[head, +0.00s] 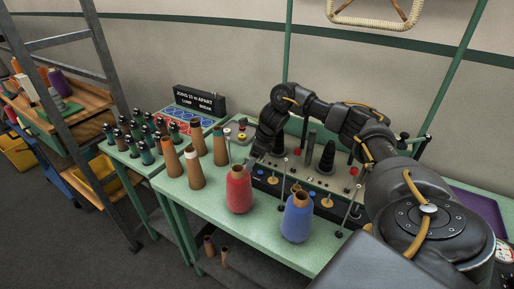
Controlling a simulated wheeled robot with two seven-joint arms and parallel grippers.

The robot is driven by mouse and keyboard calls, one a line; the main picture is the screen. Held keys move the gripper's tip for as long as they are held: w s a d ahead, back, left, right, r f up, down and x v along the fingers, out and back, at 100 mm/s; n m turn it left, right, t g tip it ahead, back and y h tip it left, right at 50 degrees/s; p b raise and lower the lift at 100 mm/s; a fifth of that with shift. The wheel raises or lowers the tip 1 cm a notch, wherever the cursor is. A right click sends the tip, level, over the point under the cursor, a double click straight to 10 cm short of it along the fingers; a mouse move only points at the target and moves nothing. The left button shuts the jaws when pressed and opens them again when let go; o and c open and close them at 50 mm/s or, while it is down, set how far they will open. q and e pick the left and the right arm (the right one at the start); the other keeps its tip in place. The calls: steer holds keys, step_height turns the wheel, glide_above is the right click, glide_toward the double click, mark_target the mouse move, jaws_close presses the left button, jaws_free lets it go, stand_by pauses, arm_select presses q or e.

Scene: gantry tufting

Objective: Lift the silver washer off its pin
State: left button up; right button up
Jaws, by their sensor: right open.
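My right gripper (253,161) hangs at the left end of a dark panel (262,187) with upright pins and small fittings, on the green table. Its arm reaches in from the right and bends down. The gripper is open; its fingers are small and dark here, and I see nothing clearly between them. I cannot pick out the silver washer for certain; it is too small or hidden behind the hand. Thin pins with pale round heads stand along the panel. My left gripper is not in view.
A red yarn cone (239,190) and a blue yarn cone (297,218) stand in front of the panel. Brown cones (194,168) stand at left. A black sign (200,101) stands behind. The table's front left surface (205,208) is clear.

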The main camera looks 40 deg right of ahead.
steer(key=shift+x, duration=1.55)
steer(key=c, duration=1)
steer(key=shift+r+p, duration=2.65)
steer(key=shift+r, duration=1.15)
steer(key=shift+c, duration=0.2)
